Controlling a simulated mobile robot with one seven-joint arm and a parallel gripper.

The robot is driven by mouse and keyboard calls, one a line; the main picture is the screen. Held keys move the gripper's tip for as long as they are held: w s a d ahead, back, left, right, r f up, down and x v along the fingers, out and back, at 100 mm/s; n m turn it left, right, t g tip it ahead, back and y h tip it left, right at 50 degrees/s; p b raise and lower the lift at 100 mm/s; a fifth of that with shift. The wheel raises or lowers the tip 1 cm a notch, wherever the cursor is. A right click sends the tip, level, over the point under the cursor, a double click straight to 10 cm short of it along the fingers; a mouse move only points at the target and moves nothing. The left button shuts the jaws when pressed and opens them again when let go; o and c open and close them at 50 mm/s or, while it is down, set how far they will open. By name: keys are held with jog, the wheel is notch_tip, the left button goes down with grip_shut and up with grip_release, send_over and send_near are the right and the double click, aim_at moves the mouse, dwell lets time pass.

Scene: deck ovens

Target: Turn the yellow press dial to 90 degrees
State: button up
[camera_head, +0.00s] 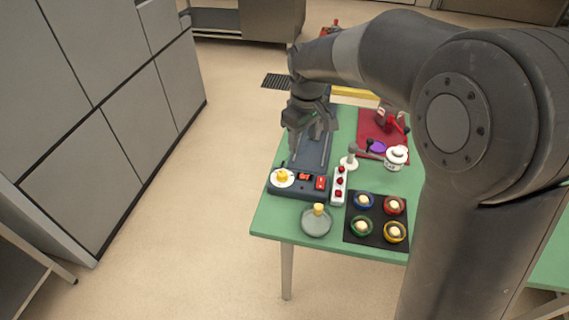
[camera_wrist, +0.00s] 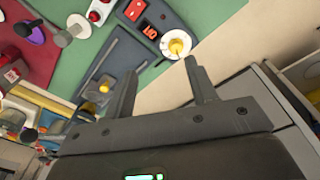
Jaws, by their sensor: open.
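The yellow press dial (camera_head: 283,175) sits on a white round plate at the front left corner of the dark press base (camera_head: 291,191). In the wrist view the yellow dial (camera_wrist: 177,47) shows on its white disc, beyond and between the fingertips. My gripper (camera_head: 297,140) is above the press, behind the dial in the head view, and apart from it. In the wrist view my gripper (camera_wrist: 160,75) has its two fingers spread with nothing between them. The dial's exact angle is too small to read.
Red switches (camera_head: 320,183) sit beside the dial, and a white strip with red buttons (camera_head: 339,186) stands to the right. A glass dish with a yellow knob (camera_head: 317,221) is in front. A black mat (camera_head: 377,236) holds several coloured bowls. Open floor lies left of the green table (camera_head: 268,228).

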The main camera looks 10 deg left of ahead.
jog(key=n, duration=0.2)
send_over(282, 173)
notch_tip(282, 173, down, 5)
jog(key=shift+g, duration=0.4)
notch_tip(282, 173, down, 10)
jog(key=shift+f, duration=0.2)
jog(key=c, duration=1)
jog(key=shift+o, duration=0.2)
